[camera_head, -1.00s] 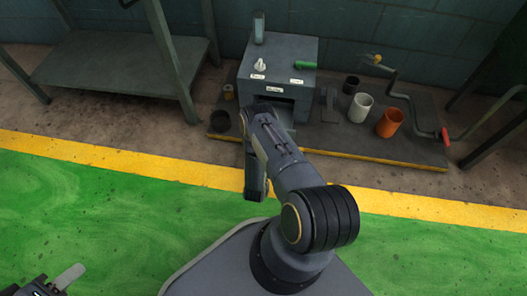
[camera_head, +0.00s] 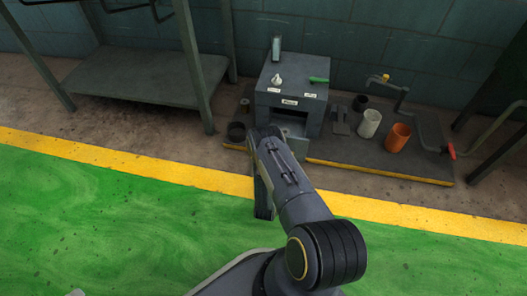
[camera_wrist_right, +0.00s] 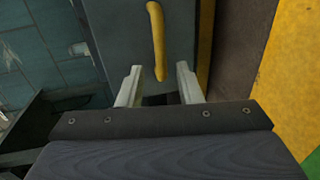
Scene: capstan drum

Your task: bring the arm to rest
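My right arm (camera_head: 287,185) reaches from the bottom of the head view toward a grey box (camera_head: 290,88); its hand hides part of the box's lower front. In the right wrist view my right gripper (camera_wrist_right: 158,72) has its two pale fingers apart. A yellow handle (camera_wrist_right: 157,40) on a dark grey panel shows ahead and between the fingers; I cannot tell whether they touch it. Of my left gripper, only a pale tip (camera_head: 75,293) shows at the bottom edge.
The box has a white knob (camera_head: 277,79), a green lever (camera_head: 318,80) and an open slot in front. A white cup (camera_head: 370,123), an orange cup (camera_head: 398,138) and a crank with a red grip (camera_head: 451,151) stand right. A bench (camera_head: 140,80) stands left. The green floor is clear.

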